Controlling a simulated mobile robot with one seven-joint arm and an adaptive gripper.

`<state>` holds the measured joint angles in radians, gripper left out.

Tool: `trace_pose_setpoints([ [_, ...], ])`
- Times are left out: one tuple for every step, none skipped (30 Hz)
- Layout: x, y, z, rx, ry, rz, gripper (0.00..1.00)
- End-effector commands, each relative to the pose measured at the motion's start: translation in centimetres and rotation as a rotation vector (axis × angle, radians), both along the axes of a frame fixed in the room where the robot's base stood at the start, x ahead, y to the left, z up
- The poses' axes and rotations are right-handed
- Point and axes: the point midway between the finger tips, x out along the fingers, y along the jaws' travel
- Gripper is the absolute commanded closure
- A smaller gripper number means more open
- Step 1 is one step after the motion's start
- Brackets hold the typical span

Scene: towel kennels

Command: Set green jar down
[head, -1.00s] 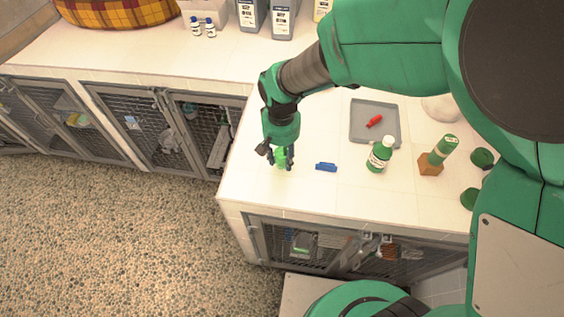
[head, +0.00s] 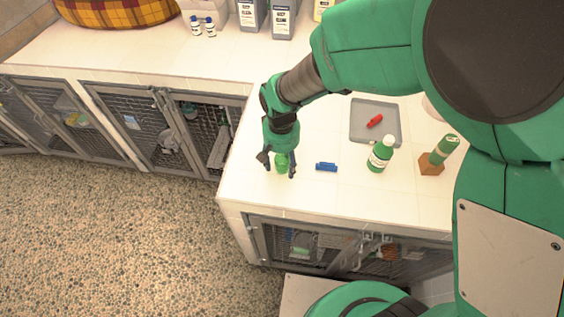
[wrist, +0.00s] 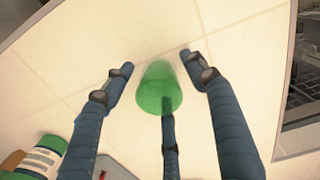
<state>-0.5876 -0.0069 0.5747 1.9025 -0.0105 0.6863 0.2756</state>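The green jar (head: 282,164) is on the white tiled counter near its left corner, between the fingers of my gripper (head: 280,170). In the wrist view the jar (wrist: 158,90) appears to stand on the tiles. My gripper's fingers (wrist: 162,85) are spread around the jar. Gaps show between the jar and the two side fingers. The third finger overlaps the jar's lower edge in the picture, and I cannot tell whether it touches.
A blue clip-like item (head: 326,167) lies just right of the jar. Further right are a green bottle with a white cap (head: 380,155), a grey tray (head: 358,133) with a red item (head: 375,121), and a green tube in a wooden block (head: 431,165). The counter's edge is close on the left.

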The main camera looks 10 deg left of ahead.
Motion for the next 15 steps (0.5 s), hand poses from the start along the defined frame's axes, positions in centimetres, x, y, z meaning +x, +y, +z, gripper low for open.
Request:
trace_pose_setpoints([
  [0.0, 0.0, 0.0, 0.0, 0.0, 0.0, 0.43],
  [0.0, 0.0, 0.0, 0.0, 0.0, 0.0, 0.43],
  [0.0, 0.0, 0.0, 0.0, 0.0, 0.0, 0.43],
  [0.0, 0.0, 0.0, 0.0, 0.0, 0.0, 0.43],
  [0.0, 0.0, 0.0, 0.0, 0.0, 0.0, 0.43],
  [0.0, 0.0, 0.1, 0.0, 0.0, 0.0, 0.43],
  [0.0, 0.0, 0.2, 0.0, 0.0, 0.0, 0.43],
  [0.0, 0.0, 0.3, 0.0, 0.0, 0.0, 0.43],
  [0.0, 0.0, 0.5, 0.0, -0.001, 0.0, 0.43],
  [0.0, 0.0, 0.7, 0.0, -0.001, 0.0, 0.43],
  [0.0, 0.0, 0.9, 0.0, -0.001, 0.0, 0.43],
  [0.0, 0.0, 1.3, 0.0, -0.001, 0.0, 0.43],
  [0.0, 0.0, 1.6, 0.0, -0.001, 0.0, 0.43],
  [0.1, 0.0, 1.9, 0.001, -0.002, 0.0, 0.43],
  [0.1, 0.1, 2.4, 0.002, -0.002, 0.0, 0.43],
])
